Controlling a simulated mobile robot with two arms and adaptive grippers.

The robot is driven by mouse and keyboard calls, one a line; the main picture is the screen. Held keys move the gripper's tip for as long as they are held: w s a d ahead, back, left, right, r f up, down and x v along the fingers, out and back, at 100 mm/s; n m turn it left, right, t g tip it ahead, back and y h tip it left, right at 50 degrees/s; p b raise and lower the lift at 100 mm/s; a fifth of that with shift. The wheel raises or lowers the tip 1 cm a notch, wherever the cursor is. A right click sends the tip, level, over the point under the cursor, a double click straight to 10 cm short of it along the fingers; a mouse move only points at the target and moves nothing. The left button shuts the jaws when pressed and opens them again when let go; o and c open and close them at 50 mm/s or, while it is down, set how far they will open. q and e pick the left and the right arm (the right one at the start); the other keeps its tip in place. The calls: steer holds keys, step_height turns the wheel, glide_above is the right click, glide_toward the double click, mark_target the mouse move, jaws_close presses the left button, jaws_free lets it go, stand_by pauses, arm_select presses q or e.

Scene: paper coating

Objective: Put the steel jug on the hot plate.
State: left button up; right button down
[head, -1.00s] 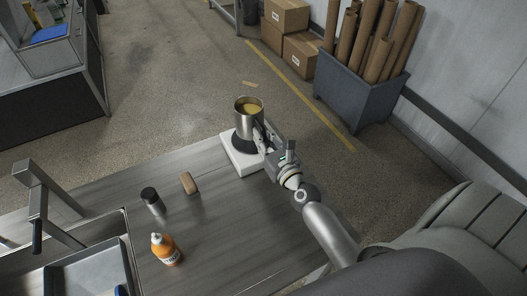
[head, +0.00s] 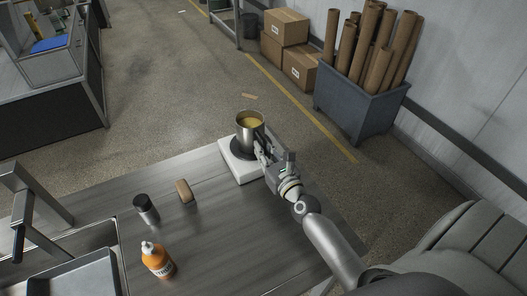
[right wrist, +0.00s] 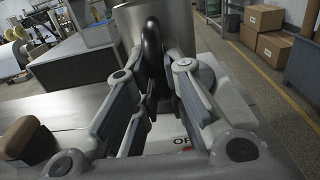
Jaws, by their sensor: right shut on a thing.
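The steel jug (head: 249,132) is upright with yellow liquid inside. It is at the dark round heating disc of the white hot plate (head: 244,176), at the table's far right corner. I cannot tell whether its base touches the disc. My right gripper (head: 263,153) is shut on the jug's black handle. In the right wrist view the handle (right wrist: 152,45) stands between the fingers (right wrist: 157,75), with the steel wall (right wrist: 172,18) behind. The hot plate's front (right wrist: 190,138) shows partly printed lettering below the fingers. My left gripper is not in view.
On the grey table (head: 218,225) stand a dark-capped jar (head: 147,212), a brown block (head: 184,191) and an orange bottle (head: 158,262). A sink with a metal tray (head: 80,280) is at the left. Boxes (head: 287,27) and a bin of tubes (head: 350,105) stand on the floor beyond.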

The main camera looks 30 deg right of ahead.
steer(key=shift+f, duration=0.15)
steer(key=c, duration=1.5)
jaws_free()
steer(key=shift+r, duration=0.3)
steer(key=s+b, duration=0.3)
steer(key=s, duration=0.9)
steer(key=shift+a, duration=0.3)
